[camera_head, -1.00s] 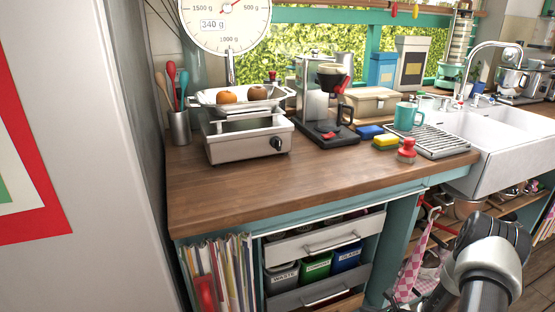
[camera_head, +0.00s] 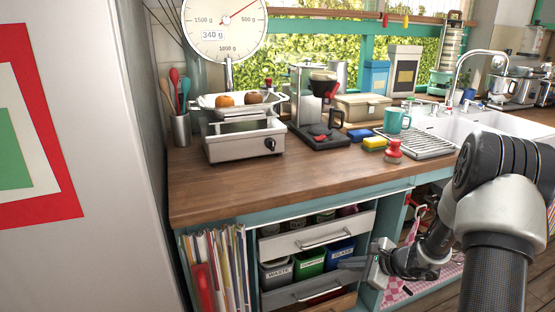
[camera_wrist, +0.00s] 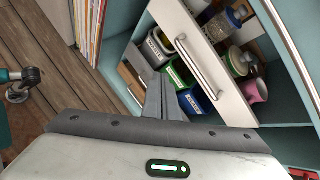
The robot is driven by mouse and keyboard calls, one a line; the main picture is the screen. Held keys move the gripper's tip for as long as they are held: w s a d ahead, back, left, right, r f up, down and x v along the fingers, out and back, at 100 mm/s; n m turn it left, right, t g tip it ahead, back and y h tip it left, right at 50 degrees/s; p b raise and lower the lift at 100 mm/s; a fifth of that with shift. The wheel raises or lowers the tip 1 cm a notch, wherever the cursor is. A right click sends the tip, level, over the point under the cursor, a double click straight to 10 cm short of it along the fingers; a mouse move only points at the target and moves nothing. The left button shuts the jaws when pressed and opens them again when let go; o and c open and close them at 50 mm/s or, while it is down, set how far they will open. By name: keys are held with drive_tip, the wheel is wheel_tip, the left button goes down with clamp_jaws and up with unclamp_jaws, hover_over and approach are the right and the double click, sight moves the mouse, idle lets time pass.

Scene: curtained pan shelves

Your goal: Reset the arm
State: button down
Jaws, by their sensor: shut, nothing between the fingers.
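My gripper (camera_head: 352,263) is at the end of my arm, low in front of the counter's open shelf in the head view. Its fingers are together and hold nothing. In the wrist view my gripper (camera_wrist: 163,90) shows from behind, with the fingers pointing towards the drawers and bins. The fingertips appear in front of the bins, and I cannot tell the exact gap. My arm comes in from the lower right and bends down to the left.
White drawer (camera_head: 312,236) and labelled bins (camera_head: 310,262) are near my gripper. Above are the wooden counter (camera_head: 270,180), a scale (camera_head: 245,140), a coffee maker (camera_head: 318,110) and a teal mug (camera_head: 395,121). Files (camera_head: 215,270) stand left. A checked cloth (camera_head: 420,285) is beside my wrist.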

drive_tip(key=s+a+r+n+g, duration=0.2)
drive_tip(key=s+a+r+n, duration=0.4)
drive_tip(key=r, duration=0.4)
drive_tip(key=s+a+r+n+g, duration=0.1)
drive_tip(key=s+a+r+n, duration=0.5)
drive_tip(key=r, duration=0.4)
drive_tip(key=s+d+r+n+h, duration=0.2)
drive_tip(key=s+r+n, duration=0.1)
drive_tip(key=s, duration=0.3)
drive_tip(key=s+d+r+n+t+h, duration=0.1)
drive_tip(key=s+d+r+n+h, duration=0.1)
drive_tip(key=s+r+n+h, duration=0.3)
drive_tip(key=s+d+r+n, duration=0.2)
drive_tip(key=s, duration=0.6)
wheel_tip(320, 180, up, 21)
drive_tip(key=p, duration=2.2)
drive_tip(key=shift+w+a, duration=0.25)
drive_tip(key=shift+a, duration=0.05)
